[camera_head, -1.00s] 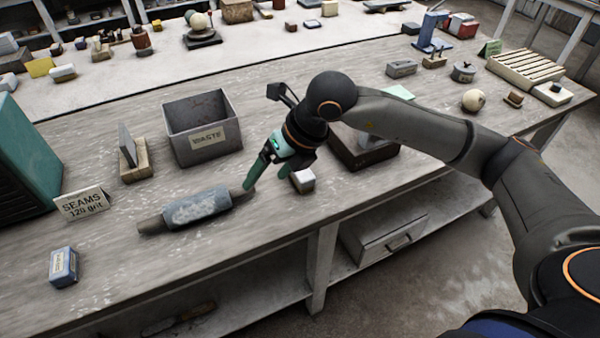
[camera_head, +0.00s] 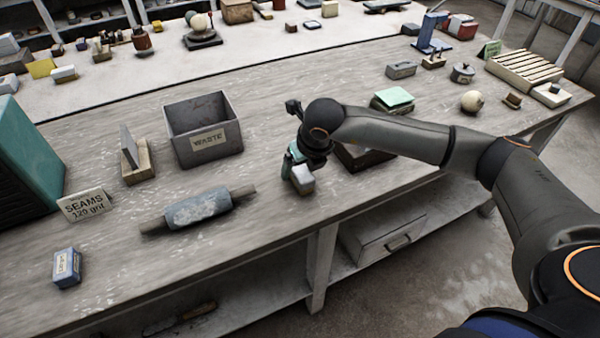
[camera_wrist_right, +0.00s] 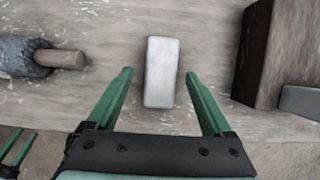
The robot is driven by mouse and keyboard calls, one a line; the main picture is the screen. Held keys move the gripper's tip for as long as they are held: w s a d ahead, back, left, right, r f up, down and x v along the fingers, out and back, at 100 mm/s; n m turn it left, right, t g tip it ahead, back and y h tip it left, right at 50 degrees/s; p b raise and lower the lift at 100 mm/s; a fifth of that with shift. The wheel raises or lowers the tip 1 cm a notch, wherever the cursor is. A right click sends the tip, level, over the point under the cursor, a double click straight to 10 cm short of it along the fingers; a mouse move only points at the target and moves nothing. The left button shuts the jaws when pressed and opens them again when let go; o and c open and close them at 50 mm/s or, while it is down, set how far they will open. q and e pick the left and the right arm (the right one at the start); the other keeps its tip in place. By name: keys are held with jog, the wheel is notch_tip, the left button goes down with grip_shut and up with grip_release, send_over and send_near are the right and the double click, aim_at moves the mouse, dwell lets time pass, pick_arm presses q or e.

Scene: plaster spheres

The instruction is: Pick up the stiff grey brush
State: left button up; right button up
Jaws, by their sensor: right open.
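A small block with a pale grey-white top (camera_head: 303,184) lies near the table's front edge; I cannot make out bristles, so I cannot tell if it is the stiff grey brush. My right gripper (camera_head: 297,172) is over it, pointing down. In the right wrist view the block (camera_wrist_right: 161,72) lies between and slightly beyond the tips of the open, empty right gripper (camera_wrist_right: 158,74), with gaps on both sides. Green fingers at that view's lower left corner look like my left gripper (camera_wrist_right: 15,148), cut off by the frame; the head view does not show it.
A grey-blue roller (camera_head: 200,207) lies left of the block. A dark brown box (camera_head: 358,158) stands close on its right. A grey WASTE bin (camera_head: 208,146) is behind. The front table edge is near; bare tabletop lies between roller and block.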

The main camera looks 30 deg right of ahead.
aim_at(301, 170)
jog(key=shift+x, duration=1.5)
jog(key=shift+c, duration=0.2)
grip_shut()
